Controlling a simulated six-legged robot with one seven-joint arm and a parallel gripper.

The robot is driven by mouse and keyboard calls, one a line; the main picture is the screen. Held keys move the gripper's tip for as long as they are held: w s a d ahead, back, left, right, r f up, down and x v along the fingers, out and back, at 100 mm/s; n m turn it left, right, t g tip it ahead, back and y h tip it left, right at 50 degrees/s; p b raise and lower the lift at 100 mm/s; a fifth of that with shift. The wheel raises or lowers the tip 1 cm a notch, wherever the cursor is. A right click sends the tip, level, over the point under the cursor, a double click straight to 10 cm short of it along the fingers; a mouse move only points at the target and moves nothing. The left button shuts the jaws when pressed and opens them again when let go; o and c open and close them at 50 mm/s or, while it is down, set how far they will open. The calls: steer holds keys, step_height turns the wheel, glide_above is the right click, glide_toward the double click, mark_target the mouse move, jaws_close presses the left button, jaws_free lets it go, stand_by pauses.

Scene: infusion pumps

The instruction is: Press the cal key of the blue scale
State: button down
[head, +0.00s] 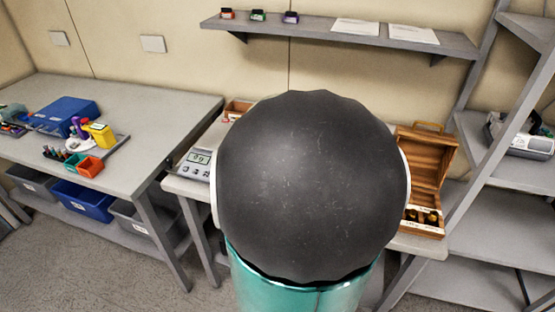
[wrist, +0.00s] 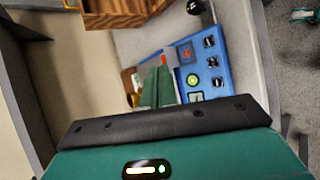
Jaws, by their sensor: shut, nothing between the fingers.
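In the wrist view, a blue panel (wrist: 203,66) lies just beyond my gripper (wrist: 160,74). It has a red square part, a round light-green part and several dark switch-like parts. I cannot tell whether it is the blue scale, and no cal label is readable. My gripper's green fingers are shut and empty, and overlap the panel's left edge in the picture. I cannot tell whether they touch it. In the head view, a pale scale (head: 195,164) with a lit display and keys stands left of my dark arm link, which hides my gripper and most of the table.
An open wooden case (head: 428,165) stands at the table's right; a wooden box (wrist: 112,12) shows in the wrist view. The left table holds a blue box (head: 65,115) and a tray of small items. A wall shelf (head: 310,30) is above, and a rack (head: 500,190) is at right.

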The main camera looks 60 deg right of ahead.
steer(key=s+d, duration=0.1)
steer(key=s+d+g, duration=0.1)
steer(key=shift+s+d+f, duration=0.15)
steer(key=shift+s+d, duration=0.05)
steer(key=shift+s, duration=0.15)
steer(key=shift+f, duration=0.15)
steer(key=shift+w+d+f, duration=0.1)
steer(key=shift+d+f, duration=0.25)
steer(key=shift+f, duration=1)
steer(key=shift+w+d+f, duration=0.1)
steer(key=shift+d+f, duration=0.3)
steer(key=shift+f, duration=1)
steer(key=shift+w+d+f, duration=0.1)
steer(key=shift+d+f, duration=0.25)
steer(key=shift+f, duration=1)
steer(key=shift+d+f, duration=0.1)
steer(key=shift+f, duration=0.3)
steer(key=shift+d+f, duration=0.1)
steer(key=shift+f, duration=0.2)
steer(key=shift+r, duration=0.15)
steer(key=shift+a+r, duration=0.2)
steer(key=shift+r, duration=0.35)
